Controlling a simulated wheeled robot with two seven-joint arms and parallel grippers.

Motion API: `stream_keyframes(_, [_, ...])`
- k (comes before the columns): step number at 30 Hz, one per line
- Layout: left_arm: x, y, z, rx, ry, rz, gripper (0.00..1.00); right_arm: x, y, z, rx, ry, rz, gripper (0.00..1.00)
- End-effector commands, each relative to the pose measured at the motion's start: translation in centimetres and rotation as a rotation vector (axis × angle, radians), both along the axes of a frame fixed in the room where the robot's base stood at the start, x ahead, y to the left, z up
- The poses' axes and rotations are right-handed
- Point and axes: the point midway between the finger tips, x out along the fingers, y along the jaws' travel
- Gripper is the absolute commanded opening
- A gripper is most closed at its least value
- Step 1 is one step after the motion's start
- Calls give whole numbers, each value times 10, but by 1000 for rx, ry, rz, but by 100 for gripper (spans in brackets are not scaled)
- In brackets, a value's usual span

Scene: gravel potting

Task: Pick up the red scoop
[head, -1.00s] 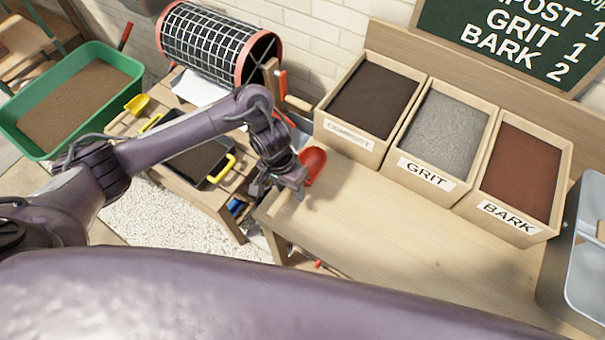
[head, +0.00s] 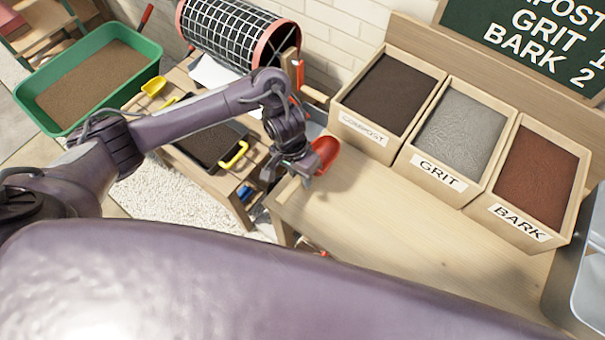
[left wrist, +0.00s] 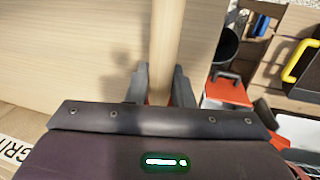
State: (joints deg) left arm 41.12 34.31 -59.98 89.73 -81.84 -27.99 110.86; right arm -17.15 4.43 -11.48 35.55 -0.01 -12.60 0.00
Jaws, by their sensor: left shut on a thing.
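The red scoop (head: 326,153) shows as a rounded red bowl at the left end of the wooden bench, in front of the compost bin. My left gripper (head: 304,170) is right against it and shut on it; the grip itself is partly hidden in the head view. In the left wrist view the fingers of my left gripper (left wrist: 164,82) stand on both sides of a pale wooden strip, with small bits of red low between them. The scoop's bowl is not clear there. My right gripper is not in view.
Bins of compost (head: 349,138), grit (head: 437,176) and bark (head: 520,224) line the bench's back. A metal container (head: 590,265) stands at the right. The bench top (head: 400,225) is clear in front. A lower table at left holds a black tray with yellow handles (head: 234,155).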

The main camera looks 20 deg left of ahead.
Motion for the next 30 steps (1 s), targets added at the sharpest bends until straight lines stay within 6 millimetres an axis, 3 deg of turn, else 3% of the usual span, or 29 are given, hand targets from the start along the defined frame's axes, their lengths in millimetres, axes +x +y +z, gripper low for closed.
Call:
stream_keyframes(10, [3, 1, 83, 3, -10, -3, 0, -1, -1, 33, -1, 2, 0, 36])
stream_keyframes(18, [2, 1, 144, 2, -7, -4, 0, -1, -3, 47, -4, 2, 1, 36])
stream_keyframes(24, [2, 0, 173, 1, -5, -2, 0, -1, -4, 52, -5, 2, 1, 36])
stream_keyframes(30, [1, 0, 186, 1, -2, -1, 0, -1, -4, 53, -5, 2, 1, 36])
